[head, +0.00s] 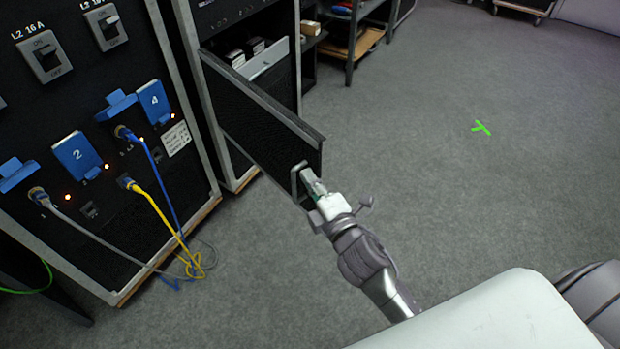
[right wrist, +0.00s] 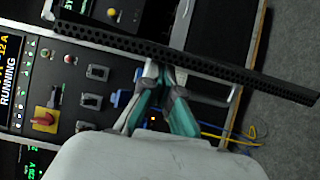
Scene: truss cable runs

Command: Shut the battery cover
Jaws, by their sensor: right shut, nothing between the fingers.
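The battery cover (head: 258,112) is a black perforated panel, swung open and standing out from its rack at an angle. In the right wrist view the cover (right wrist: 205,63) crosses the top as a long dark edge. Its metal handle (head: 294,181) is near the free end; the handle also shows in the right wrist view (right wrist: 236,103). My right gripper (head: 308,176) is shut and empty, close beside the handle. It also shows in the right wrist view (right wrist: 164,76). I cannot tell whether it touches the handle. My left gripper is not in view.
The open bay (head: 262,62) behind the cover holds several boxes. At left, a black panel has blue flaps (head: 75,155), switches (head: 46,57) and plugged cables, with a yellow cable (head: 155,205) hanging to the floor. A green mark (head: 481,128) lies on clear grey floor at right.

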